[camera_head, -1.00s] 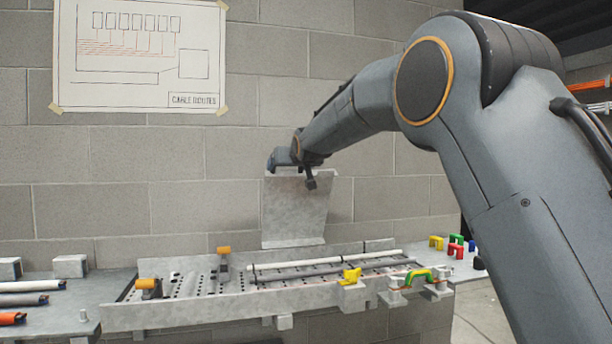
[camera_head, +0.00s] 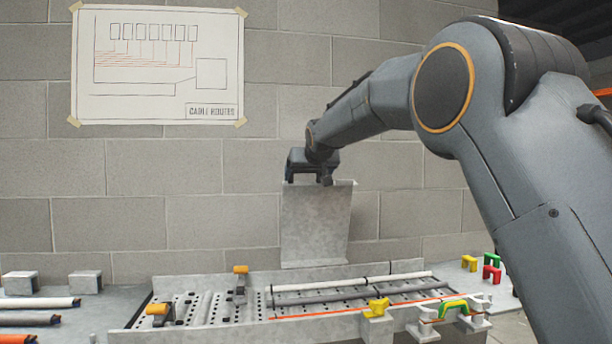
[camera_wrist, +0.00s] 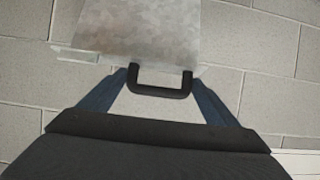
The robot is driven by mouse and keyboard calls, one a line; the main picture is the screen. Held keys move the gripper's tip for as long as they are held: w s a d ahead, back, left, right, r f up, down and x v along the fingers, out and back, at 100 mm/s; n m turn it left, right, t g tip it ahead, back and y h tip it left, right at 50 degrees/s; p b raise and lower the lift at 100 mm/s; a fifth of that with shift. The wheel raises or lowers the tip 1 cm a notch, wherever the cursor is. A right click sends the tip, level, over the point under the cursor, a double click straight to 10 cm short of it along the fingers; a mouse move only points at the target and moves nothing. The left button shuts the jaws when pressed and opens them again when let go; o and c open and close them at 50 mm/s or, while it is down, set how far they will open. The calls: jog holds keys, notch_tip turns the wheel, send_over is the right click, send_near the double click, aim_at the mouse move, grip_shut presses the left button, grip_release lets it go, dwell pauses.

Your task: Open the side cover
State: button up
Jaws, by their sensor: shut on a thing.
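The side cover (camera_head: 315,222) is a grey metal plate standing almost upright at the back edge of the tray (camera_head: 215,335), against the block wall. My gripper (camera_head: 316,180) is at the cover's top edge in the head view. In the wrist view the cover (camera_wrist: 140,28) fills the top, with a black U-shaped handle (camera_wrist: 160,91) at its edge. My gripper (camera_wrist: 160,84) has its blue fingers on either side of the handle, shut on it. The finger contact is partly hidden in the head view.
The tray holds a white cable (camera_head: 350,282), a grey cable (camera_head: 345,294) and a thin red cable (camera_head: 340,312). Orange-topped clamps (camera_head: 158,309) and a yellow clip (camera_head: 378,305) stand along it. Cable ends (camera_head: 40,302) lie at the left. Coloured clips (camera_head: 470,262) sit at the right.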

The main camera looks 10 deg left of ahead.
jog(key=o, duration=1.2)
jog(key=shift+d+r, duration=0.15)
jog(key=shift+r, duration=0.25)
jog(key=shift+b+v, duration=1.9)
jog(key=shift+v, duration=1.95)
jog(key=shift+f, duration=0.15)
